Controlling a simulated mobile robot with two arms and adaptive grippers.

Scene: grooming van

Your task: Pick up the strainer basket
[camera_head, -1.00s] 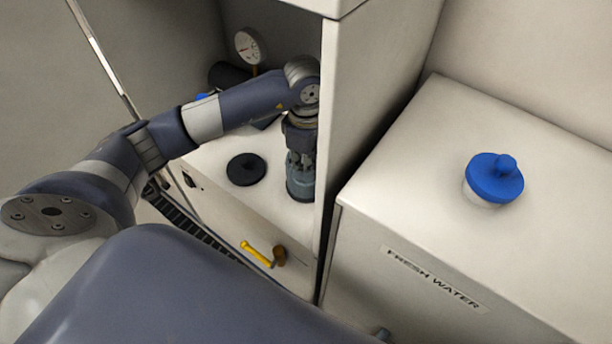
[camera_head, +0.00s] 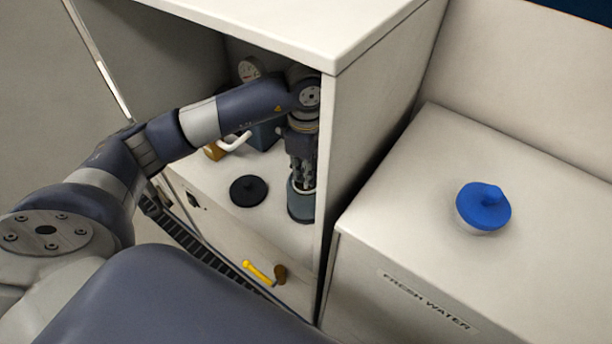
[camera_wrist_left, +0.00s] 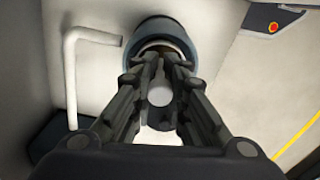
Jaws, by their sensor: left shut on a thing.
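A grey-blue round housing (camera_head: 300,208) stands upright on the cabinet floor, beside the cabinet's right side panel; its mouth also shows in the wrist view (camera_wrist_left: 160,30). My left gripper (camera_head: 304,181) points down over this housing. Its fingers (camera_wrist_left: 161,62) are shut on the strainer basket, of which only a pale rim (camera_head: 312,189) shows at the fingertips; the fingers and housing hide the rest. I cannot tell how far the basket sits inside the housing. A black knobbed lid (camera_head: 248,191) lies to the left. My right gripper is not in view.
The side panel (camera_head: 350,150) stands close to the right of my left gripper, and the cabinet top (camera_head: 300,25) overhangs. A white pipe (camera_head: 235,143) and a gauge (camera_head: 249,69) are behind. A yellow-handled valve (camera_head: 262,272) is on the front. The fresh water tank (camera_head: 400,220) has a blue cap (camera_head: 484,206).

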